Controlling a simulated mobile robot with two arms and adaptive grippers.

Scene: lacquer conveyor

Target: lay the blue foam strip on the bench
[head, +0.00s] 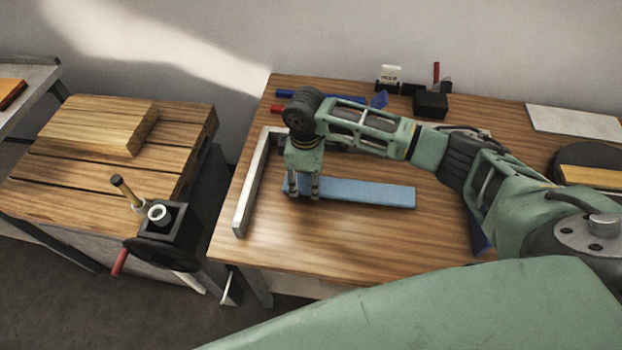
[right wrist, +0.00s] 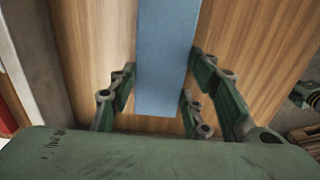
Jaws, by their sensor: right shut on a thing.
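The blue foam strip (head: 365,193) is a flat, light blue bar over the wooden bench (head: 330,262), lying left to right in the head view. My right gripper (head: 303,192) points down and is shut on the strip near its left end. In the right wrist view the strip (right wrist: 165,60) runs between the fingers of the right gripper (right wrist: 161,85). The frames do not clearly show whether the strip touches the bench top. My left gripper is not in view.
A metal L-shaped square (head: 249,196) lies just left of the strip. A black block (head: 430,104), blue and red tools and a pale sheet (head: 573,122) lie along the back. The bench's front is clear.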

